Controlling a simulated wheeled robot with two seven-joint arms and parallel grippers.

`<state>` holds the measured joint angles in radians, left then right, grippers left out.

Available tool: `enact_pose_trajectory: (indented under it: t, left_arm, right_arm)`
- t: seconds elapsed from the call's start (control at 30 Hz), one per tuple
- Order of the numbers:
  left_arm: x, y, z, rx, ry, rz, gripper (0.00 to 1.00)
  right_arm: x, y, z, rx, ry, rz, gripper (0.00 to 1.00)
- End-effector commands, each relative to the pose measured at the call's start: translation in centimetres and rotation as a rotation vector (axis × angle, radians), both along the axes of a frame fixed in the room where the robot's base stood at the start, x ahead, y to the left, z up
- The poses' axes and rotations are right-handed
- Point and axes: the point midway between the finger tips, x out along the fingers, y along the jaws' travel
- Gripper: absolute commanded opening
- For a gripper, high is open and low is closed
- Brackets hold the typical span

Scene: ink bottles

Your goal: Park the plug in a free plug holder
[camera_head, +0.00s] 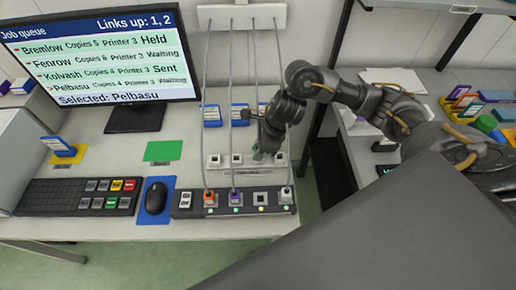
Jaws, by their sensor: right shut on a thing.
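My right gripper (266,150) is shut at the plug holder rail (226,168), over its right part. The plug in its jaws is mostly hidden by the fingers, so I cannot tell whether it is seated. A grey cable runs down from the wall box to the gripper. Holders to the left on the rail look empty. The front socket strip (184,209) carries an orange plug (210,198), a purple plug (235,198) and a pale plug (286,194). One socket (261,198) between the purple and pale plugs is empty. My left gripper is out of view.
Several cables hang from the wall box (241,17). Blue-and-white ink boxes (212,117) stand behind the rail. A monitor (100,58), keyboard (78,197) and mouse (155,198) are on the left. A green card (163,151) lies on the desk. Shelves with coloured items are at right.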

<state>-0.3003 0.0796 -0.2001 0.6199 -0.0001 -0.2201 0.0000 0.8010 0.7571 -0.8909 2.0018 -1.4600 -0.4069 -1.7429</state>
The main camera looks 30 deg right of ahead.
Motion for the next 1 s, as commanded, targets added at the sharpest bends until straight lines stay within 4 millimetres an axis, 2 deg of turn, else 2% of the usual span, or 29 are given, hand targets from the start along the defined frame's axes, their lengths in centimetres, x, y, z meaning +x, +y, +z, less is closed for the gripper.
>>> enact_pose_trajectory:
  t: [1.0]
  left_arm:
    - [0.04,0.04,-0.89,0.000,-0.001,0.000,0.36]
  right_arm:
    - [0.05,-0.01,-0.55,0.000,0.000,0.000,0.05]
